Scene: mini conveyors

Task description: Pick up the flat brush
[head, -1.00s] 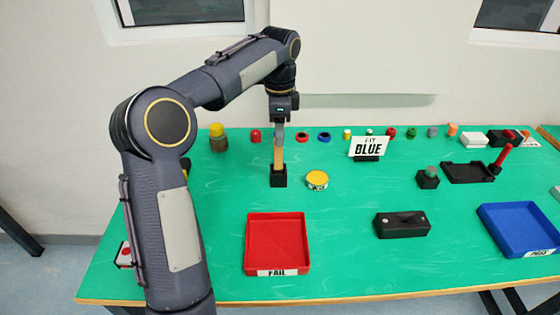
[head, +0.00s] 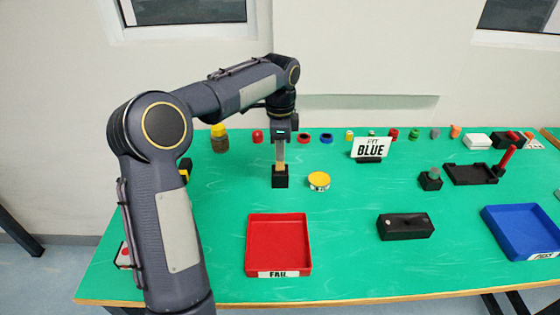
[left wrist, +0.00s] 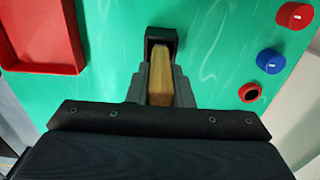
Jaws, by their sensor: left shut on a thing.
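The flat brush (head: 281,157) stands upright, its tan wooden handle rising from a small black holder (head: 280,180). My left gripper (head: 280,148) points straight down and is shut on the handle just above the holder. In the left wrist view, the brush (left wrist: 161,78) lies between the two dark fingers, and its end sits in the black holder (left wrist: 160,36). The part of the brush inside the holder is hidden. My right gripper is in neither view.
A yellow-topped round tin (head: 319,181) stands close right of the holder. A red FAIL tray (head: 278,222) lies in front. A black box (head: 405,227) and a blue tray (head: 520,232) are farther right. Several small coloured pieces line the back.

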